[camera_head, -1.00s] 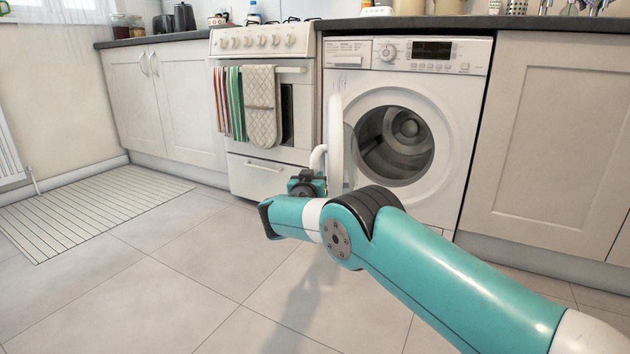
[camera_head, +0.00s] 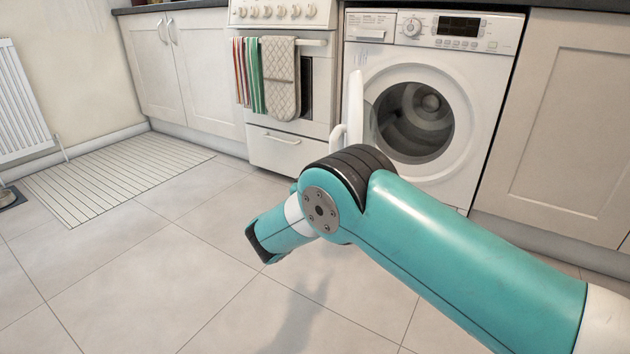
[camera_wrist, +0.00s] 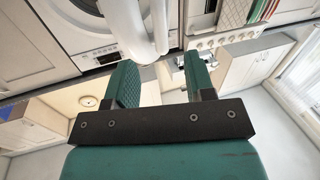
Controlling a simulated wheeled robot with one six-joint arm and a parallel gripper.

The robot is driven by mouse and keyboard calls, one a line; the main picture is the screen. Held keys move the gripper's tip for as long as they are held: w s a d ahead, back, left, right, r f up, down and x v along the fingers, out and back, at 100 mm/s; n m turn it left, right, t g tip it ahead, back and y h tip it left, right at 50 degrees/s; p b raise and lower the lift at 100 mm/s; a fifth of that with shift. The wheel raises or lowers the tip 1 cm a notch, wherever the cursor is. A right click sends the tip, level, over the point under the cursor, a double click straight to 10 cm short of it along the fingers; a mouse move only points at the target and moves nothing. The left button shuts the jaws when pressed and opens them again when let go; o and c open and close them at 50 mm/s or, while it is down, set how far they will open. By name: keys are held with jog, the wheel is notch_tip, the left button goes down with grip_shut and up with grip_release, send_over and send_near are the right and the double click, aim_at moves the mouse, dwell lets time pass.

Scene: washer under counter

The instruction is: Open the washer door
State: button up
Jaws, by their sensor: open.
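The white washer (camera_head: 478,70) stands under the counter, its round drum opening uncovered. Its door (camera_head: 355,103) is swung out to the left, seen nearly edge-on in the head view. The white door handle (camera_head: 337,137) curves out on the door's left side. In the wrist view, which is upside down, the door (camera_wrist: 124,28) and handle (camera_wrist: 160,22) lie just beyond the fingertips. My gripper (camera_wrist: 160,72) is open, with nothing between its fingers. In the head view my arm hides most of the gripper.
A white cooker (camera_head: 286,152) with hanging towels stands left of the washer. A cupboard (camera_head: 562,120) stands to its right. A striped mat (camera_head: 120,175) lies at the left, near a radiator (camera_head: 20,105). The tiled floor (camera_head: 130,270) in front is clear.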

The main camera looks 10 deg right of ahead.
jog(key=p+v, duration=0.1)
jog(key=v, duration=0.4)
jog(key=shift+s+f, duration=0.1)
jog(key=shift+s, duration=0.1)
jog(key=shift+c, duration=0.2)
